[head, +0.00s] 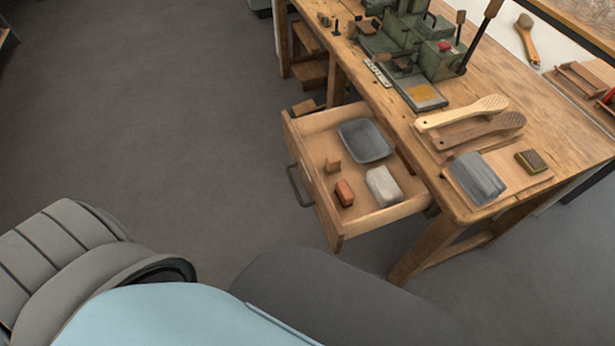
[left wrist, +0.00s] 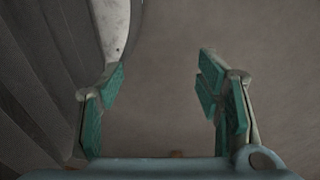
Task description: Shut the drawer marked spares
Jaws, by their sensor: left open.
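The drawer (head: 329,211) is pulled well out from under the wooden workbench (head: 438,186) in the head view. Its dark handle (head: 299,186) is on the front panel, facing left. Inside lie a grey tray (head: 364,141), a pale block (head: 383,186) and two small reddish-brown blocks (head: 344,192). I cannot read any marking on the drawer. My left gripper (left wrist: 160,88) shows in the left wrist view, with its green-padded fingers apart and nothing between them. Neither gripper shows in the head view.
On the bench are a green machine (head: 438,62), two brush handles (head: 462,113), a grey bristle bundle (head: 477,178) and a small dark-topped block (head: 531,160). A bench leg (head: 428,245) stands right of the drawer. The floor (head: 150,110) left of the drawer is clear.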

